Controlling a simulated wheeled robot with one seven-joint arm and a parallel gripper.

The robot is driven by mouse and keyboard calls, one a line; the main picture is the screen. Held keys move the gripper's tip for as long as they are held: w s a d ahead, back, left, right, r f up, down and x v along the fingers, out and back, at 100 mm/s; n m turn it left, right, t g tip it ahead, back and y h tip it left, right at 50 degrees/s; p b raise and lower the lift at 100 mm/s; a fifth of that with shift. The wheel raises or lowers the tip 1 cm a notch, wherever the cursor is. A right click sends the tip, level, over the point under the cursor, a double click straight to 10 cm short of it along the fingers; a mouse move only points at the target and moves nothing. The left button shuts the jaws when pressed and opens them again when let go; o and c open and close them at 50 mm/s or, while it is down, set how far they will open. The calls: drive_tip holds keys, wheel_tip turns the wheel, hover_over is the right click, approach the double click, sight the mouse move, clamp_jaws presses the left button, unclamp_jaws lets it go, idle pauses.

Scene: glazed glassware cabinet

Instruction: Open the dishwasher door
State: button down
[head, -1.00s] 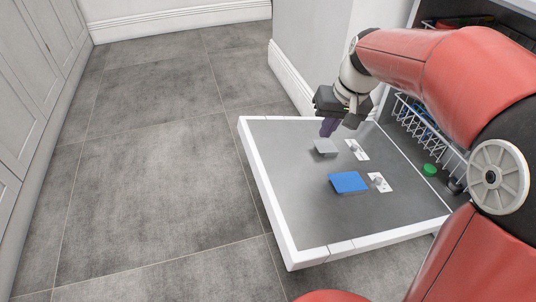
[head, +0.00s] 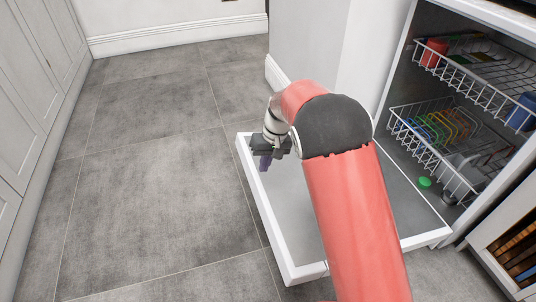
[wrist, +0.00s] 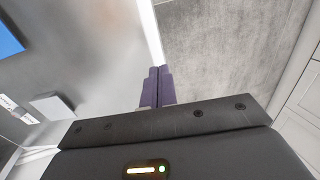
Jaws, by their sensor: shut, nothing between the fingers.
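The dishwasher door (head: 293,269) is folded down and lies about level above the floor, its grey inner face up with a white rim. The dishwasher (head: 400,97) stands open behind it, at the right of the head view. My gripper (head: 265,163) is above the far left part of the door, near its outer edge. In the wrist view its purple fingers (wrist: 157,85) are together and empty, beside the door's white edge (wrist: 151,35). A blue dispenser lid (wrist: 9,38) and a grey piece (wrist: 52,106) show on the door's inner face. My arm hides the middle of the door in the head view.
Two wire racks, an upper one (head: 480,87) and a lower one (head: 425,140), hold dishes inside the dishwasher. A green cap (head: 424,182) sits at its floor. White cabinets (head: 35,90) line the left; the tiled floor (head: 150,210) between is clear.

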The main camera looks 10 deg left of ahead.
sight(258, 185)
drive_tip(key=x, duration=0.6)
drive_tip(key=shift+s+a+f, duration=0.1)
drive_tip(key=shift+f, duration=0.25)
wheel_tip(258, 185, down, 18)
drive_tip(key=s+a+t+h+b, duration=0.1)
drive_tip(key=s+a+h+b, duration=0.1)
drive_tip(key=b, duration=0.5)
drive_tip(key=shift+a+f+t+h, duration=0.2)
drive_tip(key=shift+a+t+h, duration=0.1)
drive_tip(key=shift+a, duration=0.2)
drive_tip(key=shift+s, duration=0.1)
wheel_tip(258, 185, up, 16)
drive_tip(key=p, duration=0.4)
drive_tip(key=shift+p, duration=0.3)
